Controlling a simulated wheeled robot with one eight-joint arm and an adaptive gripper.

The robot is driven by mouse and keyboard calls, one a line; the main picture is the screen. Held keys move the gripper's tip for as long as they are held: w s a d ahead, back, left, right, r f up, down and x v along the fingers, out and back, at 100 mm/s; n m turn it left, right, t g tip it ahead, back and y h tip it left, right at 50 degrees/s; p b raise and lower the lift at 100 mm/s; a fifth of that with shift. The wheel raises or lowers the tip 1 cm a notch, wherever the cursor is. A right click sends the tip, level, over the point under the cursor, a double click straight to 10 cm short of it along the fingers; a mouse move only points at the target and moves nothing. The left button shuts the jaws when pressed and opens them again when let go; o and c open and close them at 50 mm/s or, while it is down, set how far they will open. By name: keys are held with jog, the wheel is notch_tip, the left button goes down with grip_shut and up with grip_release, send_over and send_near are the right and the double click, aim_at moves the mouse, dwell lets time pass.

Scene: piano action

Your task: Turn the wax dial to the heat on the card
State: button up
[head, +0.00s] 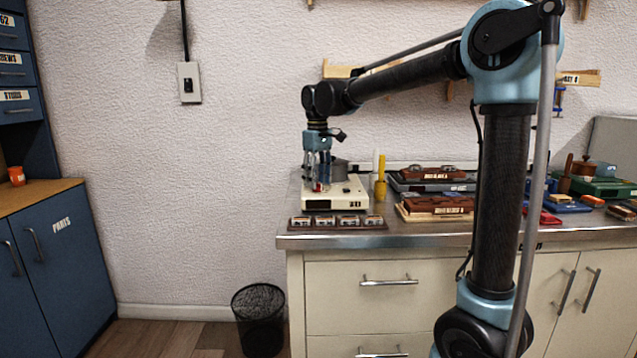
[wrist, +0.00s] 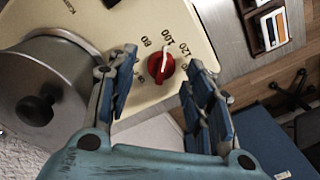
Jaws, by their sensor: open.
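The wax warmer is a cream box (head: 342,193) on the counter, with a round grey lidded pot (wrist: 45,85) on it. Its red dial (wrist: 160,68) has a white pointer and is ringed by numbers; 80 and 100 are readable. In the head view my gripper (head: 321,187) points down over the box and hides the dial. I cannot make out a card with a readable heat.
A brown rack (head: 337,222) of small labelled pieces lies in front of the warmer, near the counter edge. A yellow-handled tool (head: 380,188) stands to the right, beside stacked brown cases (head: 437,206). A black wire bin (head: 259,318) stands on the floor.

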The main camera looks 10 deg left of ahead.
notch_tip(320, 180, up, 11)
dwell(0.4)
